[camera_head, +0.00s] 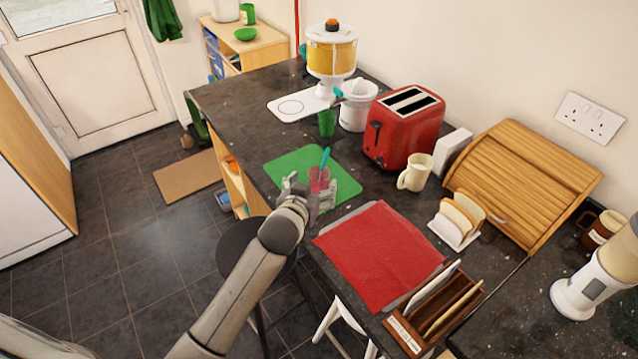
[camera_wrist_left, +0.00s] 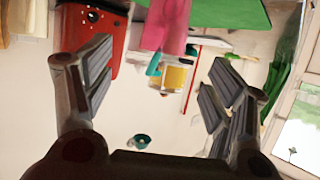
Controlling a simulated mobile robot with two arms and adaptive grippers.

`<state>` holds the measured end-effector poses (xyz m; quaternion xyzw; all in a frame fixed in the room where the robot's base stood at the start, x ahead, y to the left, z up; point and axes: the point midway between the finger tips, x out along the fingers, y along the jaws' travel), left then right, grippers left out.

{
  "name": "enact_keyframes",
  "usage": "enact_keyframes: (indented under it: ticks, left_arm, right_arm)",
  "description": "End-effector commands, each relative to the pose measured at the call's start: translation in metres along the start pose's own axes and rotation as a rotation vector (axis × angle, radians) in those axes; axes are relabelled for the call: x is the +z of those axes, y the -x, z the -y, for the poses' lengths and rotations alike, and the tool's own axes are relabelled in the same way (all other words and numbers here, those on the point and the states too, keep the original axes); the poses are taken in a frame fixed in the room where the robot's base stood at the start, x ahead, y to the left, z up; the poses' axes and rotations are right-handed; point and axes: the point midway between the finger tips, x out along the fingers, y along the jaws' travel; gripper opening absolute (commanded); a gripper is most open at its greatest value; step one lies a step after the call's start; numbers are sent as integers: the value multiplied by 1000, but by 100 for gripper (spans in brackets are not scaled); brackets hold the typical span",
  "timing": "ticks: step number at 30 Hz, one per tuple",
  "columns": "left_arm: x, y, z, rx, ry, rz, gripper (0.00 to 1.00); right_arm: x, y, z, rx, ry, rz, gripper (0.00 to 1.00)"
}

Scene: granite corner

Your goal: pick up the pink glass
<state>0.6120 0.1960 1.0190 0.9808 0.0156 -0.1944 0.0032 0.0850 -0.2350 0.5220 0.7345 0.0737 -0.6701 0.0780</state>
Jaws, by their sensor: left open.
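The pink glass (camera_head: 319,178) stands on the green mat (camera_head: 283,160), with a teal stick rising from it. My left gripper (camera_head: 309,190) is open right at the glass, its fingers apart on either side in the head view and partly hiding its lower part. In the left wrist view the pink glass (camera_wrist_left: 165,27) shows at the top, in the gap ahead of the spread left gripper fingers (camera_wrist_left: 163,62). I cannot tell how deep it sits between them. My right gripper is in neither view.
A green glass (camera_head: 327,122) stands behind the mat. A red toaster (camera_head: 404,127) and a cream mug (camera_head: 415,172) stand to the right. A red mat (camera_head: 380,255) lies in front, beside a wooden rack (camera_head: 436,312). A dark stool (camera_head: 240,248) is by the counter's left edge.

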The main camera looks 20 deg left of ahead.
Motion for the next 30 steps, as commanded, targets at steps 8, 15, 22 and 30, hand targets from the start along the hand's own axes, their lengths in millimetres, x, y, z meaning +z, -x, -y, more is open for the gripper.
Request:
enact_keyframes:
  ticks: [8,15,22,30]
  left_arm:
    - [-1,-27,0,0,0,0,78]
    - [-2,-36,1,0,-1,1,78]
    - [-5,-58,4,0,-2,2,78]
    - [-3,-79,3,1,-1,1,78]
  right_arm:
    - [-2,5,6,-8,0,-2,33]
    - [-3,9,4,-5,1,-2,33]
    - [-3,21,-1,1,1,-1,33]
    - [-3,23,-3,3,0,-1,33]
